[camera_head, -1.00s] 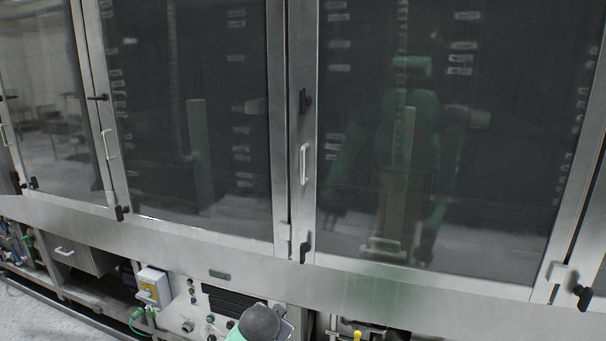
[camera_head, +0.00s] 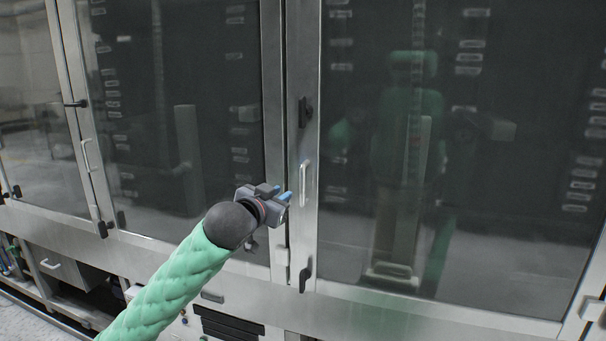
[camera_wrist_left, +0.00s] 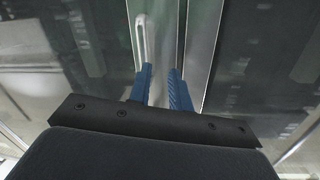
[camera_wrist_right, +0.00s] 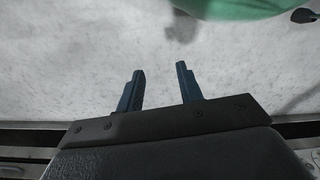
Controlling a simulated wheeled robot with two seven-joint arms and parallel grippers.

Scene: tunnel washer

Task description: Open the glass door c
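A large glass door (camera_head: 470,150) in a metal frame fills the right half of the head view and looks closed. No letter shows on it, so I cannot tell whether it is door c. Its white vertical bar handle (camera_head: 305,183) is on its left frame. My left gripper (camera_head: 282,193) is just left of this handle, apart from it, with its blue fingers parted and empty. In the left wrist view the handle (camera_wrist_left: 141,40) stands upright beyond the left fingertip. My right gripper (camera_wrist_right: 160,75) is open and empty above a pale speckled floor; it is outside the head view.
Black latches sit above (camera_head: 305,112) and below (camera_head: 306,274) the handle. Another closed glass door (camera_head: 190,110) is to the left, with its own handle (camera_head: 87,155). A metal ledge and a control panel (camera_head: 230,325) are below. A green reflection shows in the glass.

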